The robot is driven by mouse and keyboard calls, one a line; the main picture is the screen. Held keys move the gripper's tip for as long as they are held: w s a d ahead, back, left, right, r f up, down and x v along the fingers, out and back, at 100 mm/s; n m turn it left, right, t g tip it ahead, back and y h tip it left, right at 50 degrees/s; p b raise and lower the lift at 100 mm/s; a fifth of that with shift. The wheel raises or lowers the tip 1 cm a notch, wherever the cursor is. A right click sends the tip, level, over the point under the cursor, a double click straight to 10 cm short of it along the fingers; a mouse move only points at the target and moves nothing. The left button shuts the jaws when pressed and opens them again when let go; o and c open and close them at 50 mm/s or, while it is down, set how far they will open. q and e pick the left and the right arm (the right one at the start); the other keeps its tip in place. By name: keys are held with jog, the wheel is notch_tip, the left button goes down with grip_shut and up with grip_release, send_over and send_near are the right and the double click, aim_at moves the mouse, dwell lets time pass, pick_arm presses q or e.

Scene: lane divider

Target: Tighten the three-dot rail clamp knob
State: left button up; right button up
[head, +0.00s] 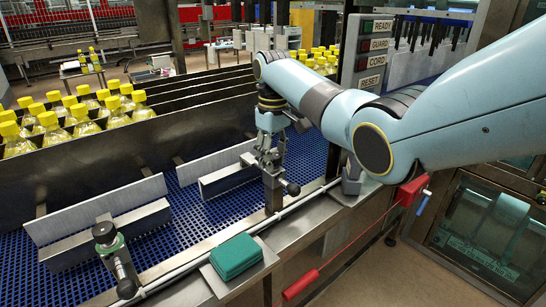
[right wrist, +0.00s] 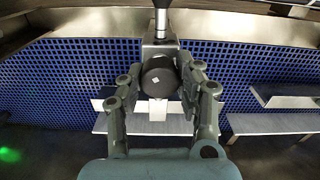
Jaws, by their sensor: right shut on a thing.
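My right gripper (head: 270,165) reaches down from the blue arm to a rail clamp at the front edge of the conveyor. In the right wrist view its two fingers (right wrist: 158,85) are closed around a round black knob (right wrist: 157,77), one on each side. The knob shows pale marks on its face, too small for me to count as dots. A metal clamp post (right wrist: 160,45) stands behind it. Another rail clamp with a black knob (head: 104,233) and green collar stands at the front left, apart from my gripper. My left gripper is not in view.
Pale guide rails (head: 95,212) stand on the blue conveyor mesh (head: 190,215). A green box (head: 235,257) sits on a small ledge by the front bar. Bottles with yellow caps (head: 55,120) fill lanes at the back left. A button panel (head: 372,50) stands behind my arm.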

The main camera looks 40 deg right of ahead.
aim_at(274, 154)
jog(key=m, duration=0.5)
jog(key=shift+w+d+r+m, duration=0.1)
jog(key=shift+r+m, duration=0.05)
jog(key=shift+m, duration=0.25)
dwell(0.3)
jog(key=o, duration=1.2)
notch_tip(274, 154, up, 12)
